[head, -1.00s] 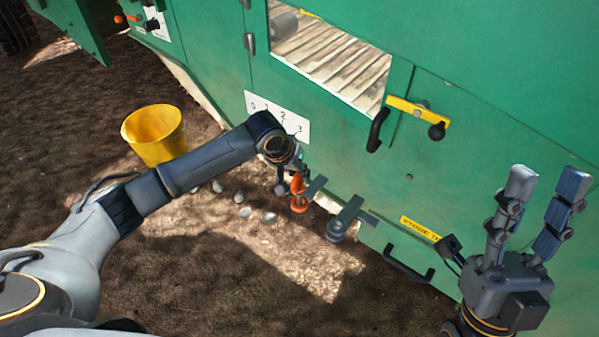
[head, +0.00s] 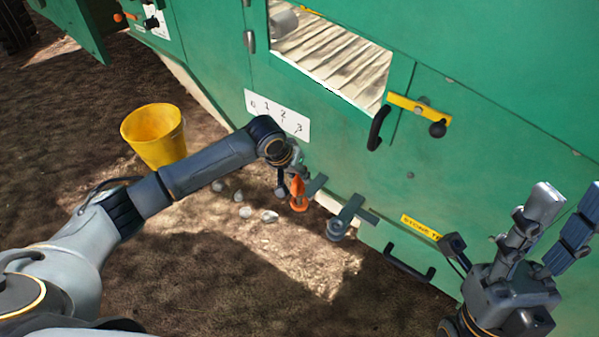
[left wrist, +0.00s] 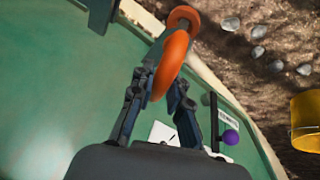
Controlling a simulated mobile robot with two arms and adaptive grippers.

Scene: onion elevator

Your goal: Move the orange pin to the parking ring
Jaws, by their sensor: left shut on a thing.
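The orange pin (head: 297,187) is at the low front of the green machine. A second orange ring (left wrist: 183,17) shows beyond the handle, at the end of a grey bracket (head: 316,186). I cannot tell whether the pin's shaft is in it. To the right, a dark grey ring on a bracket (head: 337,228) sticks out from the machine, with no pin visible in it. My right gripper (head: 570,208) is open and empty at the right.
A yellow bucket (head: 154,136) stands on the soil at the left. Several pale stones (head: 243,212) lie near the machine. A numbered white plate (head: 278,115) is above the pin. A black handle (head: 408,264) and a yellow latch (head: 418,107) stick out from the green panel.

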